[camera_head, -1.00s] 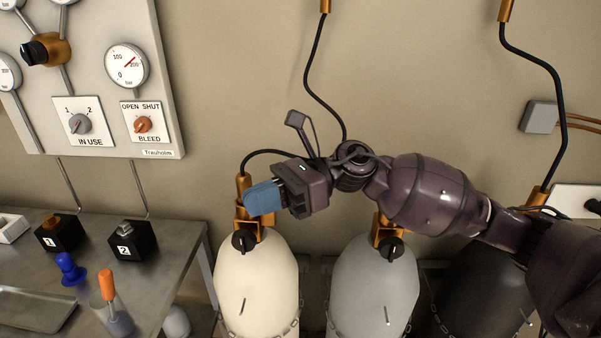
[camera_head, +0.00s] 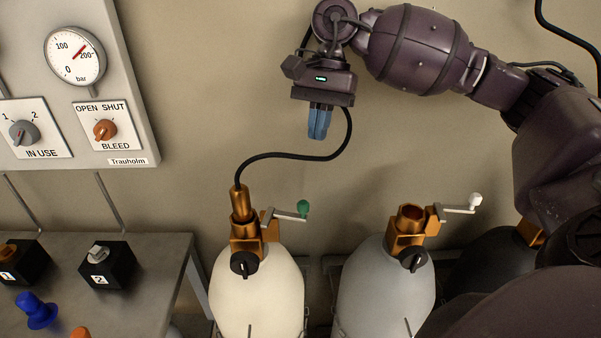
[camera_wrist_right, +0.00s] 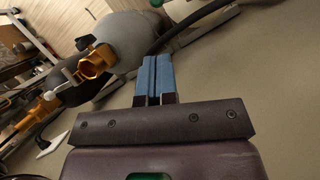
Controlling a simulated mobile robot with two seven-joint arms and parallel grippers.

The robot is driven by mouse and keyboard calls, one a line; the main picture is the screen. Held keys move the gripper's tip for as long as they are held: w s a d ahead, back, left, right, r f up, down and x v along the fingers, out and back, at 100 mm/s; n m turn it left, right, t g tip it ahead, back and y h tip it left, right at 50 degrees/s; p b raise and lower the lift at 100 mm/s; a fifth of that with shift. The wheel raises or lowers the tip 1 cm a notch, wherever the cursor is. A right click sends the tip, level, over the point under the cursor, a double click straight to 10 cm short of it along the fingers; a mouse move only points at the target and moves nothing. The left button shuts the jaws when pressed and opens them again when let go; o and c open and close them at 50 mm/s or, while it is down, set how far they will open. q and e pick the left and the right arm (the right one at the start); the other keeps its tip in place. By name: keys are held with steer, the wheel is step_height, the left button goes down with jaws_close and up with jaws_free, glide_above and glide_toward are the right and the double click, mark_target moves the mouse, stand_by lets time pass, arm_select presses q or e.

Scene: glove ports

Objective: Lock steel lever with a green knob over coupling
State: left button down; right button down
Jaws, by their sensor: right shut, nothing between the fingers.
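The steel lever (camera_head: 286,215) with the green knob (camera_head: 303,208) sticks out to the right from the brass valve block on the cream cylinder (camera_head: 257,292). The brass coupling (camera_head: 241,204), on the end of a black hose, stands upright in that block. The lever is beside the coupling, not over it. My right gripper (camera_head: 319,136) is above and right of the green knob, its blue fingers pointing down, shut and empty. Its fingers also show in the right wrist view (camera_wrist_right: 154,62). My left gripper is not in view.
A grey cylinder (camera_head: 378,285) stands to the right, with an open brass socket (camera_head: 410,214) and a white-knobbed lever (camera_head: 474,201). The black hose (camera_head: 300,157) loops just below my right fingers. A gauge panel (camera_head: 125,100) and a bench (camera_head: 165,270) are at the left.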

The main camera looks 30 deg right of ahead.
steer(key=p, duration=0.2)
glide_toward(285, 214)
step_height(285, 214, down, 3)
steer(key=s+d, duration=0.2)
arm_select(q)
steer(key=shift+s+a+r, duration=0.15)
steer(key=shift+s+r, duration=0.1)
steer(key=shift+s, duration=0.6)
arm_select(e)
steer(key=shift+s+f, duration=0.3)
steer(key=shift+f, duration=0.25)
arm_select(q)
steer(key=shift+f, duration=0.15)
